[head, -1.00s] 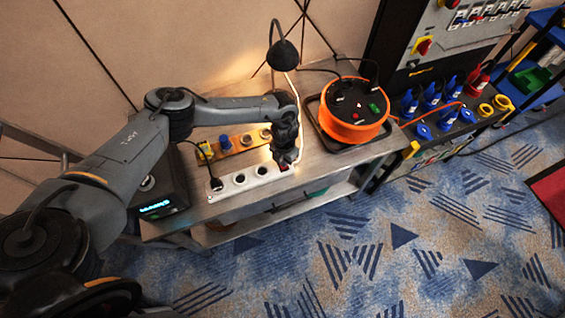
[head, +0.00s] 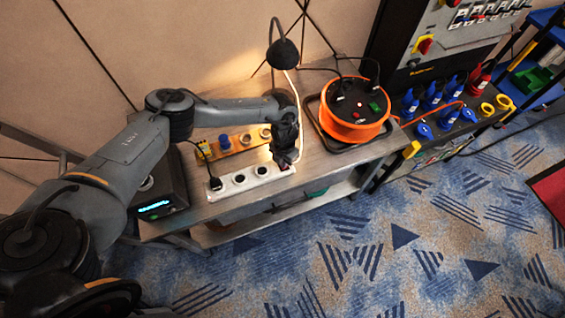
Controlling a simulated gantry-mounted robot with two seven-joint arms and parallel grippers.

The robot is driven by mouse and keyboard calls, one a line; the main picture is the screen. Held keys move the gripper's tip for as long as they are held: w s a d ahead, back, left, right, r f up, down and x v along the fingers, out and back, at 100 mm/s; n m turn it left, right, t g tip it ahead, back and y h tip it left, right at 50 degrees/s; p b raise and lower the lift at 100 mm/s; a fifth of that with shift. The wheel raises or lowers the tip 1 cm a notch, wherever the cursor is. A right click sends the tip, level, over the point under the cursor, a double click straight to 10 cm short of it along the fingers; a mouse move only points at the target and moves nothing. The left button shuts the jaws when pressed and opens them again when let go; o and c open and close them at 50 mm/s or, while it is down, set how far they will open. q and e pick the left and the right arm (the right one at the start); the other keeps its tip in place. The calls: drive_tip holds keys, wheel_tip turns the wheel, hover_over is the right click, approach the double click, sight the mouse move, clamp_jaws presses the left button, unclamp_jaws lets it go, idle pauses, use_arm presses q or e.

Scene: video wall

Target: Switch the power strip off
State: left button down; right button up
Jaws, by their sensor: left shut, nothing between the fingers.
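The white power strip (head: 240,181) lies along the front edge of the grey metal bench. It has several round sockets, and a black plug (head: 215,184) sits in its left end. My left gripper (head: 285,165) points down over the strip's right end and is shut with nothing held. The fingertips are at or just above the dark red switch there, which is mostly hidden behind them. I cannot tell whether they touch it. My right gripper is not in the view.
A wooden board (head: 233,142) with knobs lies behind the strip. An orange cable reel (head: 355,110) stands to the right, a black lamp (head: 284,54) behind, and a black box with a lit display (head: 156,205) to the left. The carpet in front is clear.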

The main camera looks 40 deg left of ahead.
use_arm(q)
drive_tip(key=shift+f+b, duration=0.3)
drive_tip(key=shift+f, duration=0.1)
drive_tip(key=shift+r+p, duration=0.65)
drive_tip(key=shift+r, duration=0.1)
drive_tip(key=shift+r+p, duration=2.3)
drive_tip(key=shift+r, duration=0.5)
drive_tip(key=shift+f, duration=0.1)
